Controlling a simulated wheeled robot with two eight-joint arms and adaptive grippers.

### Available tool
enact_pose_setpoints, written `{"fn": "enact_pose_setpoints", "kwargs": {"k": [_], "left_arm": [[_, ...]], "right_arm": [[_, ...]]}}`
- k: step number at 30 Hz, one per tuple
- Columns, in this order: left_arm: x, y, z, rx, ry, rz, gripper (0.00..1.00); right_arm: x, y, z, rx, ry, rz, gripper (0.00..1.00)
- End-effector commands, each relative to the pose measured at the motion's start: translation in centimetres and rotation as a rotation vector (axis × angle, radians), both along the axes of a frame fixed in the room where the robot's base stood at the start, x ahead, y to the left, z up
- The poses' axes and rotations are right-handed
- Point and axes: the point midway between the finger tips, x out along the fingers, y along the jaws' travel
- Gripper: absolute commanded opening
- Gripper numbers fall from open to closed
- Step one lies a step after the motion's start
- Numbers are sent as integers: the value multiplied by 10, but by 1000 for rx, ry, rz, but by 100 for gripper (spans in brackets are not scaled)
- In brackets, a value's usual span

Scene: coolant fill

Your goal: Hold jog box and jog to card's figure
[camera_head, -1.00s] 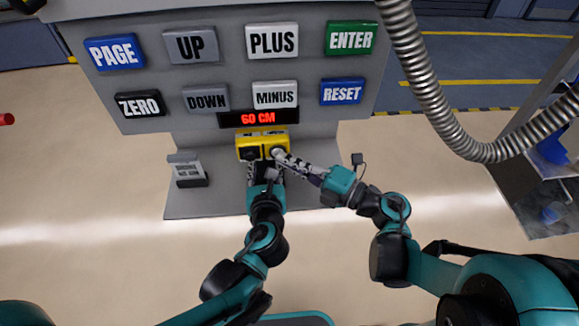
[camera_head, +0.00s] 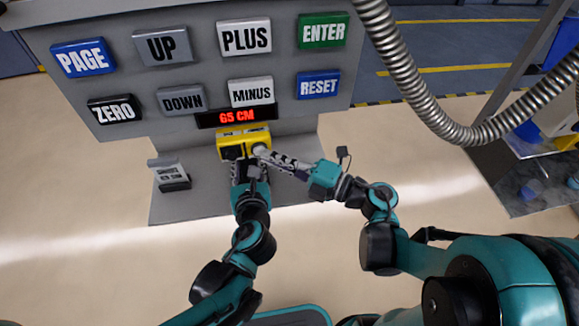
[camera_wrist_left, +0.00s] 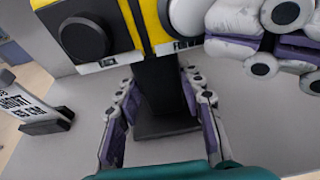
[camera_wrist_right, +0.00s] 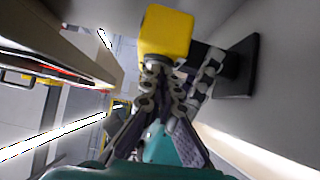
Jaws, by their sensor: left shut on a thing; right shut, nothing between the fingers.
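The yellow jog box (camera_head: 232,146) stands on a black post (camera_wrist_left: 165,85) below the display (camera_head: 237,116), which reads 65 CM. The box has a black round button (camera_wrist_left: 84,40) on its left and a pale round button (camera_wrist_left: 187,15) on its right. My left gripper (camera_head: 247,172) is shut around the post under the box, one finger on each side in the left wrist view. My right gripper (camera_head: 264,152) is shut and empty, its tips at the pale button; whether they press it is unclear. The card (camera_head: 170,174) stands left of the box; its figure is unreadable.
Behind the box is a grey panel (camera_head: 125,82) with large labelled buttons, including PLUS (camera_head: 244,37), MINUS (camera_head: 250,92) and ENTER (camera_head: 323,30). A metal hose (camera_head: 420,105) hangs at the right. The grey shelf (camera_head: 205,205) is clear around the card.

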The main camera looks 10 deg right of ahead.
Motion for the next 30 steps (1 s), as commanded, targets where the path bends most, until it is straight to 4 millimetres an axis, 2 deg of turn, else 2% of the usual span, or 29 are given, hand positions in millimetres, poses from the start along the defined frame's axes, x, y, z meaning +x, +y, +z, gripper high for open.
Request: {"fn": "enact_pose_setpoints", "kwargs": {"k": [9,15,21,30], "left_arm": [[0,0,0,-1,1,1,14],[0,0,0,1,1,2,14],[1,0,0,1,0,2,14],[1,1,0,1,0,3,14]], "right_arm": [[-32,-45,-1,1,-1,-8,0],[-49,-65,-1,1,-1,-4,0],[-56,-72,-1,1,-1,-1,0],[-56,-72,-1,1,-1,0,0]]}}
